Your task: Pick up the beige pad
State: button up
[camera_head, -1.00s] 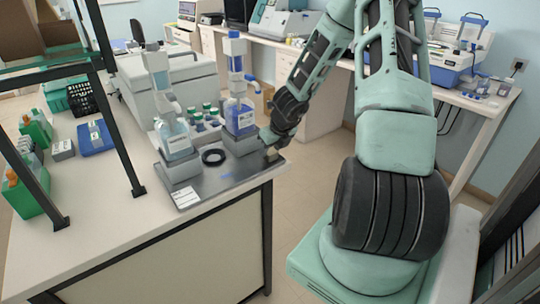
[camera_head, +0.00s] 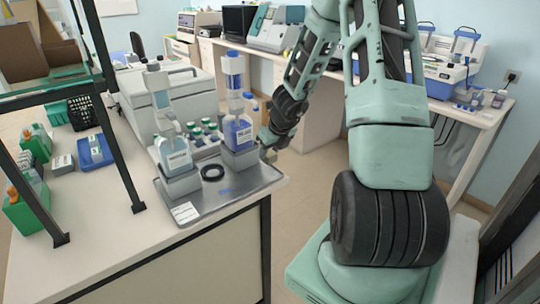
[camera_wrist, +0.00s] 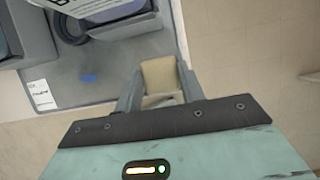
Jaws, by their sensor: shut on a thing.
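The beige pad (camera_wrist: 160,76) shows in the wrist view as a small tan block between my fingers. My gripper (camera_wrist: 158,92) is shut on it, with one finger at each side. In the head view my gripper (camera_head: 268,146) is at the right edge of the grey metal tray (camera_head: 232,196), beside the right-hand bottle stand. The pad is too small and too covered by the fingers to make out clearly there.
A blue-labelled bottle (camera_head: 238,132) in a grey stand is close left of my gripper. Another bottle (camera_head: 175,150) and a black ring (camera_head: 213,173) are further left on the tray. Open floor (camera_head: 310,180) lies right of the counter.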

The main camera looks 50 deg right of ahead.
jog(key=shift+r+p, duration=0.35)
jog(key=shift+r, duration=0.6)
jog(key=s+a+b, duration=0.2)
jog(key=s+b, duration=0.6)
jog(key=s, duration=0.1)
jog(key=s+a+b, duration=0.2)
jog(key=s+b, duration=0.6)
jog(key=s, duration=0.2)
jog(key=shift+a+f+b, duration=0.2)
jog(key=shift+a+b, duration=0.1)
jog(key=shift+b, duration=0.05)
